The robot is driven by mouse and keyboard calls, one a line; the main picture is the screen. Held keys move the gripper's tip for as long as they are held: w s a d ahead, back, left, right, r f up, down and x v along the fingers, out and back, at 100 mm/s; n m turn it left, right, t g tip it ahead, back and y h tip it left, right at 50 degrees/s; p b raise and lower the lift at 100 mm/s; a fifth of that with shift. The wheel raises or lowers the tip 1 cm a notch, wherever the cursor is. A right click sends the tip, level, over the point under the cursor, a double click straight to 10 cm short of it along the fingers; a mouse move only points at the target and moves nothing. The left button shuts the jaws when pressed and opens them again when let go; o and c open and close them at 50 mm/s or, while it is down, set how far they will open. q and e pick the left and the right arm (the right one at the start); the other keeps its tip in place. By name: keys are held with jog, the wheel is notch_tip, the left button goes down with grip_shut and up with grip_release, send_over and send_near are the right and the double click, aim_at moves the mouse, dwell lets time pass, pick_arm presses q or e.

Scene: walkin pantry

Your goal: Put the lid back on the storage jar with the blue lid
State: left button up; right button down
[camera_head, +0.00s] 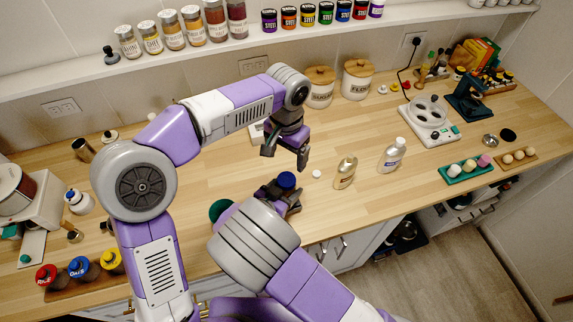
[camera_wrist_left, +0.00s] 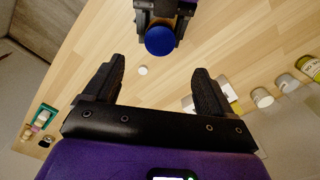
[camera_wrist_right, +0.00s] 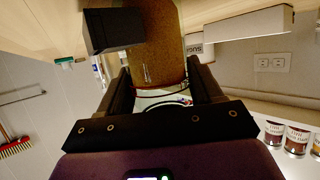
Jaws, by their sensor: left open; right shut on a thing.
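A thing with a round blue top (camera_head: 286,180) is held in my right gripper (camera_head: 287,193), above the front of the counter. The blue top also shows in the left wrist view (camera_wrist_left: 160,40). In the right wrist view a brown, jar-like body (camera_wrist_right: 155,45) with a glassy rim is between the fingers; I cannot tell how the blue top sits on it. My left gripper (camera_head: 285,152) is open and empty, behind and above the blue top, apart from it. Another blue-topped jar marked OATS (camera_head: 84,268) stands at the front left.
A small white cap (camera_head: 316,174) lies on the counter near a gold bottle (camera_head: 345,173) and a silver bottle (camera_head: 392,155). Two canisters (camera_head: 357,80) stand at the back. A green round top (camera_head: 220,210) is partly hidden by my right arm.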

pick_arm(q)
notch_tip(320, 180, up, 2)
jog(key=shift+r, duration=0.1)
pick_arm(e)
jog(key=shift+c, duration=0.5)
grip_release()
jog(key=shift+a, duration=0.1)
pick_arm(q)
jog(key=shift+r+p, duration=0.35)
jog(key=shift+p, duration=0.1)
pick_arm(e)
jog(key=v, duration=0.7)
jog(key=shift+s, duration=0.25)
pick_arm(q)
jog(key=shift+r, duration=0.1)
pick_arm(e)
jog(key=shift+r, duration=0.2)
